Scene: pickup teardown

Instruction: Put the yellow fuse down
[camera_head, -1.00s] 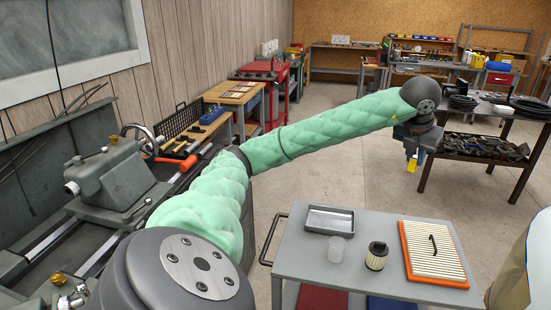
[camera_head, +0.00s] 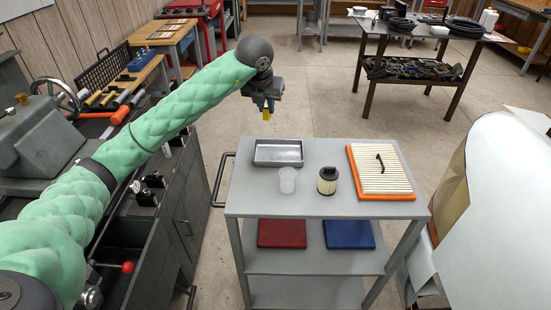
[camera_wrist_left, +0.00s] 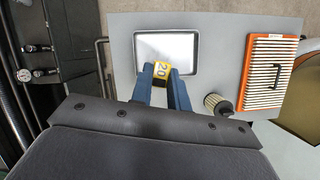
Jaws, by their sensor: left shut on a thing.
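The yellow fuse (camera_wrist_left: 157,70) is held between the blue fingertips of my left gripper (camera_wrist_left: 162,76) in the left wrist view, with "20" readable on it. In the head view my left gripper (camera_head: 266,106) points down, and the yellow fuse (camera_head: 266,113) shows at its tips, in the air near the far edge of the grey cart (camera_head: 235,192). A shallow metal tray (camera_head: 279,153) lies on the cart's top, below and nearer than the gripper in the head view; the tray (camera_wrist_left: 181,43) looks empty. My right gripper is not in view.
On the cart top stand a clear cup (camera_head: 287,180), a black-and-cream filter (camera_head: 327,181) and an orange-framed air filter (camera_head: 381,171). Red (camera_head: 282,234) and blue (camera_head: 349,235) flat pieces lie on the shelf below. A dark workbench (camera_head: 178,215) is at the left.

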